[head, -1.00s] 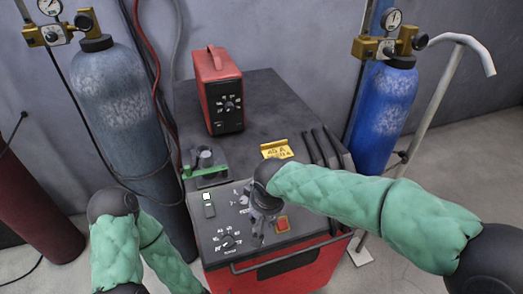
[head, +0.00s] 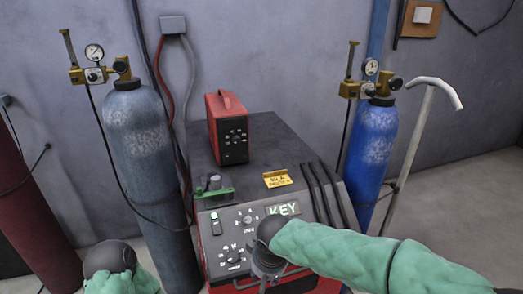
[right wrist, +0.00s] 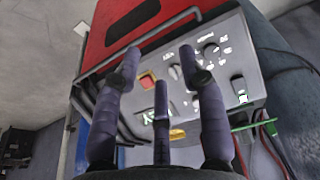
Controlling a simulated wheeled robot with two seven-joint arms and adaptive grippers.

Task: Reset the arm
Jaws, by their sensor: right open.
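My right arm in its green sleeve reaches in from the right in the head view, and my right gripper (head: 268,265) hangs in front of the welding machine's (head: 270,150) control panel. In the right wrist view my right gripper (right wrist: 160,68) is open, its purple-grey fingers spread with nothing between them. The panel (right wrist: 222,70) is behind the fingers, with an orange-red button (right wrist: 147,80) between them. I cannot tell whether any finger touches it. My left arm's dark joint and green sleeve show at lower left; its gripper is out of frame.
A grey cylinder (head: 140,150) stands left of the machine and a blue one (head: 375,145) right, beside a pale bent handle (head: 425,120). A red power unit (head: 228,128), a green clamp (head: 214,190) and a yellow tag (head: 277,179) are on top. A display reads KEY (head: 284,209).

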